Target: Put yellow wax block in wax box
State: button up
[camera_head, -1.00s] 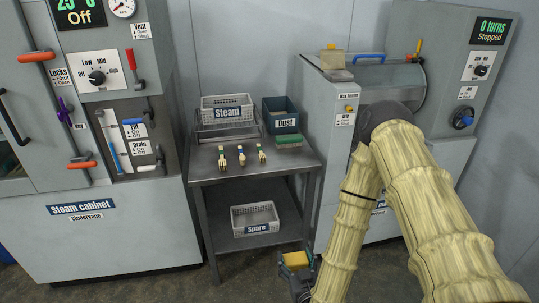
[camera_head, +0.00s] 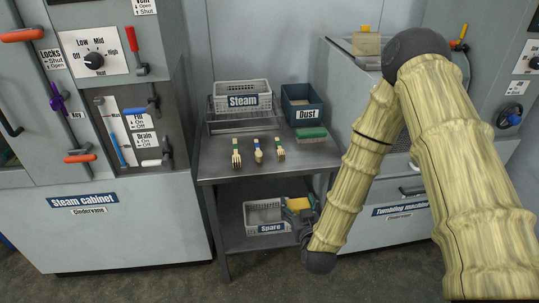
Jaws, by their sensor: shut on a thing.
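The yellow wax block (camera_head: 299,203) is held in my gripper (camera_head: 301,213), just right of the white Spare basket at lower-shelf height. My gripper is shut on the block; its fingers are small and partly hidden by the block and wrist. I cannot read a wax box label in this view. A beige plate and a small yellowish piece (camera_head: 367,43) show on top of the tumbling machine (camera_head: 405,225). My arm covers much of that machine's front.
A steel table (camera_head: 225,167) holds the Steam basket (camera_head: 243,101), the blue-grey Dust bin (camera_head: 303,114), several small wooden pieces and a green brush (camera_head: 311,135). The Spare basket (camera_head: 270,229) sits on its lower shelf. The steam cabinet (camera_head: 120,225) stands left.

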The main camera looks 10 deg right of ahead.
jog(key=w+r+b, duration=0.3)
jog(key=w+r, duration=0.5)
jog(key=p, duration=0.3)
send_over(303, 158)
jog(key=shift+f, duration=0.25)
jog(key=shift+w+d+f, duration=0.15)
jog(key=shift+f, duration=1.65)
jog(key=shift+f, duration=0.15)
jog(key=o, duration=1.1)
